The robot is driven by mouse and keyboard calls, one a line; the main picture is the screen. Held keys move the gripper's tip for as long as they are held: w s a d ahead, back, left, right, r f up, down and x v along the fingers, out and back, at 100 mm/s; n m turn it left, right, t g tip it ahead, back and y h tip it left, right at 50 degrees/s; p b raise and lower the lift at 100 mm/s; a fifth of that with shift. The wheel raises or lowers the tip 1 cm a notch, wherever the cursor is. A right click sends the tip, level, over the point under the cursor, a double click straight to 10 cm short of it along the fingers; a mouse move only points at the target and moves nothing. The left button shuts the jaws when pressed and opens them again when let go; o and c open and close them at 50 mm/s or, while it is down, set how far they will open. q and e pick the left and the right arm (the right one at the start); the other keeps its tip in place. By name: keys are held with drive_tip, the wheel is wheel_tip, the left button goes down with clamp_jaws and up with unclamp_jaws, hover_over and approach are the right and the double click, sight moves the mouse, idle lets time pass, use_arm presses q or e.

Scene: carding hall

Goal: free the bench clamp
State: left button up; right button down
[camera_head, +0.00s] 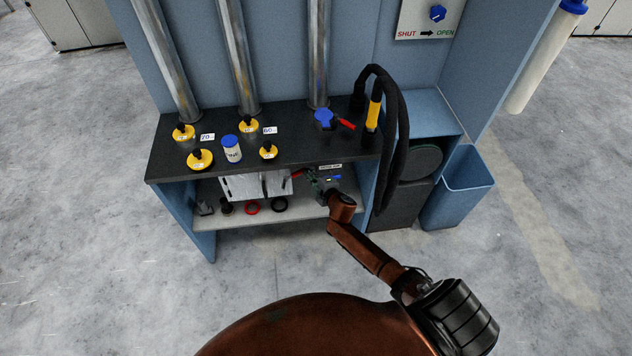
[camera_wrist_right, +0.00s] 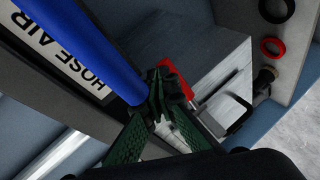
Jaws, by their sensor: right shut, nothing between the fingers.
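A blue device with a red lever (camera_head: 325,118), possibly the bench clamp, sits at the right of the dark bench top (camera_head: 300,150). My right gripper (camera_head: 316,182) is below the bench's front edge, at the right end of a white box. In the right wrist view its green-black fingers (camera_wrist_right: 165,92) are shut and empty. A red handle (camera_wrist_right: 178,78) lies beside or just behind the fingertips; contact cannot be told. A blue bar (camera_wrist_right: 90,45) passes close to the fingers, beside a label (camera_wrist_right: 75,60) reading "HOSE AIR". My left gripper is out of view.
The white box (camera_head: 242,187) stands on the lower shelf (camera_head: 235,217) among black and red rings. Yellow-based knobs and a blue-capped jar (camera_head: 231,150) stand on the bench. A black hose (camera_head: 404,130) hangs right of my gripper. A blue bin (camera_head: 460,190) stands farther right.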

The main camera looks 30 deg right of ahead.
drive_tip(key=v, duration=1.1)
drive_tip(key=shift+s+f, duration=0.1)
drive_tip(key=shift+f, duration=0.1)
drive_tip(key=s+d+f+m+g, duration=0.2)
drive_tip(key=s+f, duration=0.4)
drive_tip(key=f, duration=0.4)
drive_tip(key=s+d+f+m+g+h, duration=0.1)
drive_tip(key=s+f+m+g, duration=0.1)
drive_tip(key=s+f, duration=0.7)
drive_tip(key=s+d+f+m+g, duration=0.2)
drive_tip(key=s+f, duration=0.2)
drive_tip(key=f, duration=0.8)
drive_tip(key=s+a+f+m+g, duration=0.2)
drive_tip(key=s+f, duration=0.4)
drive_tip(key=s, duration=0.7)
drive_tip(key=s+a+f+m+g, duration=0.2)
drive_tip(key=s+f, duration=0.4)
drive_tip(key=s, duration=0.6)
drive_tip(key=s+a+f+m+g+y, duration=0.1)
drive_tip(key=s+a+f+m+g, duration=0.1)
drive_tip(key=s+f, duration=0.5)
drive_tip(key=s+a+g, duration=0.1)
drive_tip(key=s+a, duration=0.1)
drive_tip(key=s, duration=0.4)
drive_tip(key=shift+s+a, duration=0.35)
drive_tip(key=shift+a, duration=0.05)
